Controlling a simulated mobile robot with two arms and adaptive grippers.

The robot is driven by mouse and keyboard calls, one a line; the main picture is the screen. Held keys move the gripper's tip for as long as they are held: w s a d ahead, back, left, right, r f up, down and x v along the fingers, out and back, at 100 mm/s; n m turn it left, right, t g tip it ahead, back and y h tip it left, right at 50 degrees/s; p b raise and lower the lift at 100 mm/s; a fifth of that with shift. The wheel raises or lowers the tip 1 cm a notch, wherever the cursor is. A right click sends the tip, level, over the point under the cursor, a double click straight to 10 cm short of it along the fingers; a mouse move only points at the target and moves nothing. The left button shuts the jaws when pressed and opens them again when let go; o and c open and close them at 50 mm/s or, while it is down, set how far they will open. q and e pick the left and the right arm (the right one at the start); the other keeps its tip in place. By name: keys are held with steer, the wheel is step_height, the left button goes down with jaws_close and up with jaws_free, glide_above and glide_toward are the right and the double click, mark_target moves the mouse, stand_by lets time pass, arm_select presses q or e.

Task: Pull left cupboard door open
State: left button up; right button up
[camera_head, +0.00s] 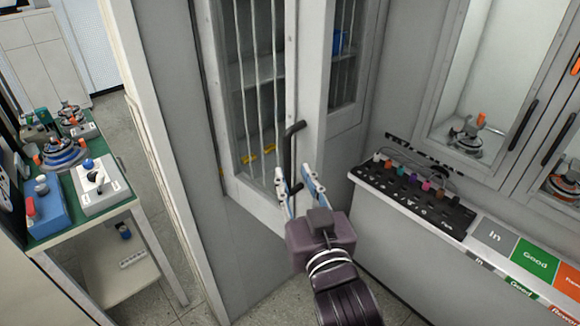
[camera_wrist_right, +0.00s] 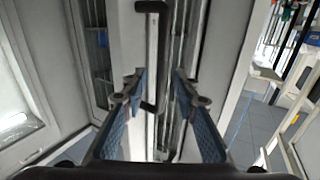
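The cupboard's left door (camera_head: 242,185) is a grey frame with a barred glass pane, in the middle of the head view. A dark bar handle (camera_head: 288,150) stands upright on its right side. My right gripper (camera_head: 296,182) is open in front of the handle's lower part, with a finger to each side. My left gripper is not in view.
A shelf with a black tool rack (camera_head: 415,195) and coloured "In" and "Good" labels (camera_head: 535,255) lies to the right, below glass cabinets (camera_head: 480,80). A green-topped table (camera_head: 75,195) with motor parts stands to the left. Some floor (camera_head: 105,130) shows between.

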steer(key=v, duration=0.3)
stand_by(0.5)
step_height(320, 180, down, 40)
steer(key=n+g+b, duration=0.2)
steer(key=g+b, duration=0.1)
steer(key=g, duration=0.4)
steer(key=s+d+f+g+h+b, duration=0.1)
steer(key=s+d+f, duration=0.1)
steer(key=s+f, duration=0.35)
steer(key=s+d+f+g, duration=0.2)
steer(key=f, duration=0.7)
steer(key=s+d+f+g+h+b, duration=0.1)
steer(key=s+d+f, duration=0.15)
steer(key=f, duration=0.55)
steer(key=s+d+f+g, duration=0.2)
steer(key=s+d+f, duration=0.3)
steer(key=s, duration=0.5)
steer(key=s+d+f+m+g+h+b, duration=0.1)
steer(key=s+d+f, duration=0.4)
steer(key=s+f, duration=0.3)
steer(key=s+d+f+m+g+h+b, duration=0.1)
steer(key=s+d+f, duration=0.3)
steer(key=s, duration=0.9)
step_height(320, 180, down, 3)
steer(key=shift+s+d+r+g, duration=0.1)
steer(key=shift+s+d+g, duration=0.3)
steer(key=shift+g, duration=0.4)
